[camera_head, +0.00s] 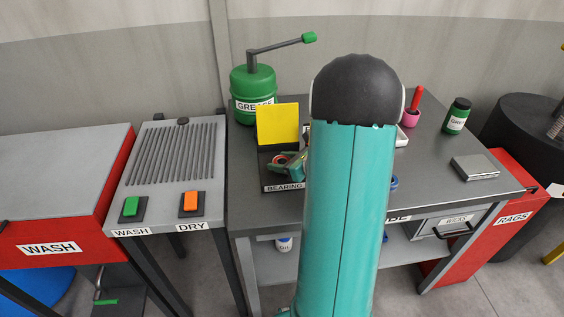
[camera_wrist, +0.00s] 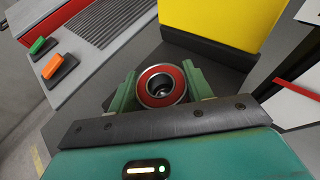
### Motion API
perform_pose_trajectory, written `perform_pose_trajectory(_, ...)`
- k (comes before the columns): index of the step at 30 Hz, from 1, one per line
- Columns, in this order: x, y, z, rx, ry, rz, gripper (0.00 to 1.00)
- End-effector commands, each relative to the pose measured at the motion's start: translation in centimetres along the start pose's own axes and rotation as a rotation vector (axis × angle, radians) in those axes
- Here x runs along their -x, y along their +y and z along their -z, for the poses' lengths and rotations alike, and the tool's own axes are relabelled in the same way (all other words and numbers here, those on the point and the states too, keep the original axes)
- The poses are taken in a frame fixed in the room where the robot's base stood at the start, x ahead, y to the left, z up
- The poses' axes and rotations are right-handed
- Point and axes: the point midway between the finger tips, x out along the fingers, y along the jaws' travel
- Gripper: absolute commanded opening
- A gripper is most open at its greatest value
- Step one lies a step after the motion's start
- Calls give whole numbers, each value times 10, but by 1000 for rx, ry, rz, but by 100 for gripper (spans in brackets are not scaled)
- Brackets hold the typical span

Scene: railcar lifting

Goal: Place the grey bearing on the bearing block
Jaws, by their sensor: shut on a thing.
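The grey bearing (camera_wrist: 180,82), a metal ring with a red face and a dark bore, sits between the green fingers of my gripper (camera_wrist: 160,90) in the wrist view. My gripper is shut on it. In the head view my gripper (camera_head: 293,163) and the bearing are at the bearing block (camera_head: 283,187), a dark block labelled "BEARING" with an upright yellow panel (camera_head: 277,123) behind it. The bearing is over or at the block; I cannot tell whether they touch. My arm hides the block's right side.
A green grease pump (camera_head: 253,88) stands behind the block. A wash/dry unit (camera_head: 170,165) with green and orange switches is at left. On the table's right are a red-handled tool in a pink pot (camera_head: 411,118), a green jar (camera_head: 456,117) and a flat grey box (camera_head: 475,167).

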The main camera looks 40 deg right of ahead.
Motion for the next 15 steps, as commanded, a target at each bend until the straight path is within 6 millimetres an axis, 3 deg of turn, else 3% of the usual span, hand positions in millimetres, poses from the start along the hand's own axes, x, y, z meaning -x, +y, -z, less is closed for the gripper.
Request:
perform_pose_trajectory(11,-2,0,5,2,-2,0,19)
perform_pose_trajectory(12,-2,0,6,1,-1,0,52)
perform_pose_trajectory(15,-2,0,5,2,-1,0,72)
